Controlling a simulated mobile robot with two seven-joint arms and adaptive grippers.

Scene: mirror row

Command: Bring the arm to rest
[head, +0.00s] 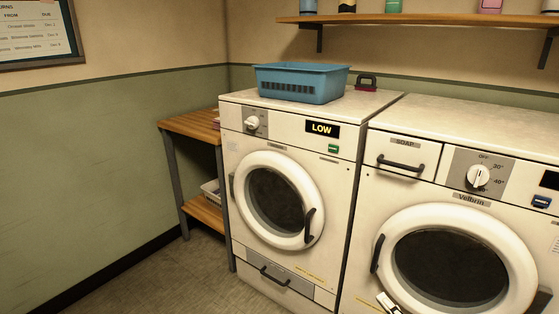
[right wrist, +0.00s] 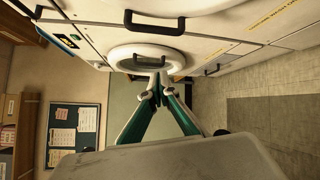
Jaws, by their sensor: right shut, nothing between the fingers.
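My right gripper (head: 388,303) shows only as a small piece at the bottom edge of the head view, in front of the right machine (head: 425,190) and its round door. In the right wrist view the two fingers of my right gripper (right wrist: 156,84) come together at the tips. The gripper is shut and empty. Its tips appear in front of a round white door with a dark handle; I cannot tell the gap between them. My left gripper is in neither view.
The left machine (head: 290,235) has a "LOW" display and carries a blue basket (head: 302,83) and a dark red brush (head: 366,82). A wooden shelf unit (head: 190,126) stands at the left. A wall shelf (head: 420,19) hangs above. The floor (head: 165,278) at lower left is clear.

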